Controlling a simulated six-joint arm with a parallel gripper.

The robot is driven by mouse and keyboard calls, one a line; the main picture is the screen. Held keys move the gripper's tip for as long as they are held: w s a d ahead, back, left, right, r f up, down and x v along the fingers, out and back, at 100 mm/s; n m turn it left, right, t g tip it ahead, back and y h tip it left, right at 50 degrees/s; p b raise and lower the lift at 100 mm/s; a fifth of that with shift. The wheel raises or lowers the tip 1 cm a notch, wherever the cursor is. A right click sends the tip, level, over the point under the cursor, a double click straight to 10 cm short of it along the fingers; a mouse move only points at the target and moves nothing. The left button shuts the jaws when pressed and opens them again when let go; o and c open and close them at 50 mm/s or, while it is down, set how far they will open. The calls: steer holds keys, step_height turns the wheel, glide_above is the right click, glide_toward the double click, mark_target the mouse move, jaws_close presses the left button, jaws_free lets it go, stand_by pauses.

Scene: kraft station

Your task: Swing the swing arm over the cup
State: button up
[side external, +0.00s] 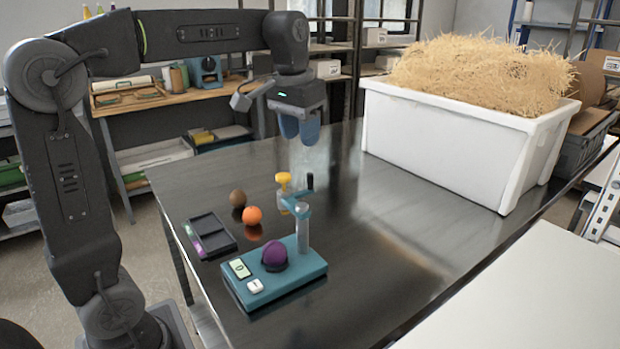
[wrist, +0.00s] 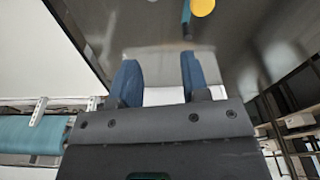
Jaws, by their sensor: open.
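A teal device base (side external: 308,270) stands on the dark table. The swing arm points back-left in the side view, away from the cup. A purple ball (side external: 274,253) sits in a dark cup on the base, hiding most of the cup. My gripper (side external: 299,132) is open and empty, above and behind the device, apart from it.
An orange ball (side external: 252,215) and a brown ball (side external: 237,198) lie left of the device, near a black tray (side external: 210,235). A large white bin (side external: 440,145) of straw stands at the back right. The table between device and bin is clear.

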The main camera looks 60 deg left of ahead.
steer(key=g, duration=0.1)
glide_above(310, 173)
steer(key=n, duration=0.1)
steer(key=shift+g, duration=0.3)
step_height(310, 173, down, 14)
steer(key=shift+c, duration=0.2)
jaws_close()
stand_by(0.3)
